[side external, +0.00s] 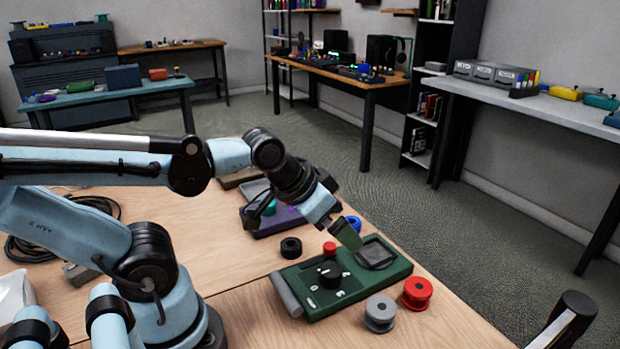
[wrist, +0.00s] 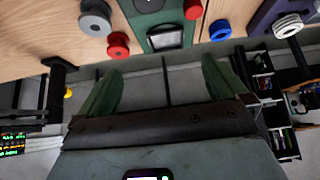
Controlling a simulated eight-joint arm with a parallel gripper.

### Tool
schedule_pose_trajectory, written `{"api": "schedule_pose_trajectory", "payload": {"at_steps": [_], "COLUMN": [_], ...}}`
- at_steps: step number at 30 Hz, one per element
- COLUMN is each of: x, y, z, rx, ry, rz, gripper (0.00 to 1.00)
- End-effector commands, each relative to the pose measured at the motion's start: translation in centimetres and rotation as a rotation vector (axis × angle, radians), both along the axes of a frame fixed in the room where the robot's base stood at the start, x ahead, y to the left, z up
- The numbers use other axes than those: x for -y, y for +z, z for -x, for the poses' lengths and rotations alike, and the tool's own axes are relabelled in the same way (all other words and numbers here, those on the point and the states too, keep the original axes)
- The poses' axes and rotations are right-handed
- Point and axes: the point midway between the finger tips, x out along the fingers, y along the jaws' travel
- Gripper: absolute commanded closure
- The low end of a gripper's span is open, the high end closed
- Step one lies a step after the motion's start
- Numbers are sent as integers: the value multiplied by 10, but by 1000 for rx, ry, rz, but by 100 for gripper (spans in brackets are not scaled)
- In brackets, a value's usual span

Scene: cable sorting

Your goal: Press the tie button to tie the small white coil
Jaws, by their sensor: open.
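A small white coil (wrist: 287,25) sits on a purple device (wrist: 262,18) at the upper right of the wrist view. In the side view the purple device (side external: 262,228) is partly behind my arm, and I cannot make out the coil there. A green device (side external: 320,302) has a black knob (side external: 330,273), a red button (side external: 329,248) and a dark square pad (side external: 376,253). The red button also shows at the top of the wrist view (wrist: 193,9). No readable label shows which button is the tie button. My gripper (wrist: 162,66) is open and empty, apart from the coil, with its fingers (side external: 347,235) above the green device.
A grey spool (side external: 380,313) and a red spool (side external: 417,292) stand beside the green device. Bare wooden table (side external: 245,320) lies at the front.

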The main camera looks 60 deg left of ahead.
Motion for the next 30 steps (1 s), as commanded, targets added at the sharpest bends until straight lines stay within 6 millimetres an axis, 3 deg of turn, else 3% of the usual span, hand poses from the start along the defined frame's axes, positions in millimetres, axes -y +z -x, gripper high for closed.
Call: {"api": "schedule_pose_trajectory", "payload": {"at_steps": [8, 27, 30], "x": [0, 0, 0], "y": [0, 0, 0], "z": [0, 0, 0], "rx": [0, 0, 0], "ry": [0, 0, 0], "rz": [0, 0, 0], "gripper": [0, 98, 100]}}
